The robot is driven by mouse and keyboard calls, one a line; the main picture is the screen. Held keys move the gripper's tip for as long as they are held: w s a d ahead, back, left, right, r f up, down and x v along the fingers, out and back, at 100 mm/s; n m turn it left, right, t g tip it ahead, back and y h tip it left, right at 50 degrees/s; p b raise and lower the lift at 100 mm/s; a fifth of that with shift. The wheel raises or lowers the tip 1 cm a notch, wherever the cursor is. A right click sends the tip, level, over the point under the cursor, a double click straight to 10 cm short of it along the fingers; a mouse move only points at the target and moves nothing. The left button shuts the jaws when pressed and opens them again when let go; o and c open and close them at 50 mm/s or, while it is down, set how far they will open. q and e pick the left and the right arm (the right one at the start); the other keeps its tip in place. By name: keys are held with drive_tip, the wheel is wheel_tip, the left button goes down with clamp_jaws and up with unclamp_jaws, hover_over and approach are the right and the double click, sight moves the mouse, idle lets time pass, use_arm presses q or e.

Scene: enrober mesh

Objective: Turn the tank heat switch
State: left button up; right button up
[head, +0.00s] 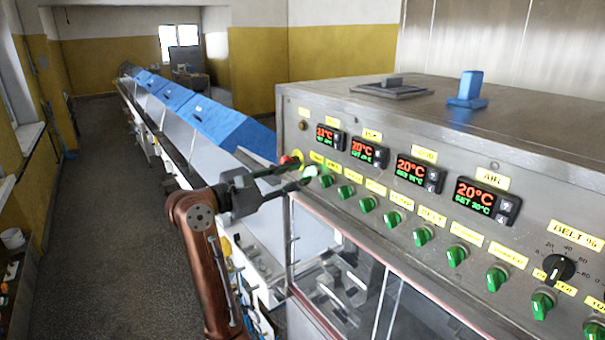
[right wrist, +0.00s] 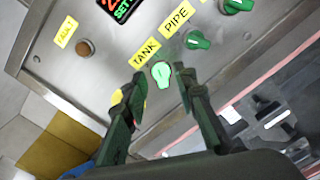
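The tank heat switch (right wrist: 161,75) is a light-green lit knob on the steel control panel, just below a yellow label reading TANK (right wrist: 146,52). In the head view the same lit knob (head: 311,171) shows at the left end of the row of green knobs. My right gripper (right wrist: 159,78) is open, with one fingertip on each side of the knob and visible gaps beside it. In the head view my right gripper (head: 304,173) reaches the panel's left end from the left. Whether the fingertips are level with the knob in depth is unclear. My left gripper is not in view.
A green PIPE knob (right wrist: 198,40) sits close beside the right finger. A red button (head: 287,159) is at the panel's left edge, near the upper finger. Temperature displays (head: 368,152) line the panel above the knobs. A long conveyor with blue covers (head: 210,118) runs back left.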

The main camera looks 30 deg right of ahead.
drive_tip(key=a, duration=0.9)
drive_tip(key=shift+s+a, duration=0.3)
drive_tip(key=shift+s, duration=0.1)
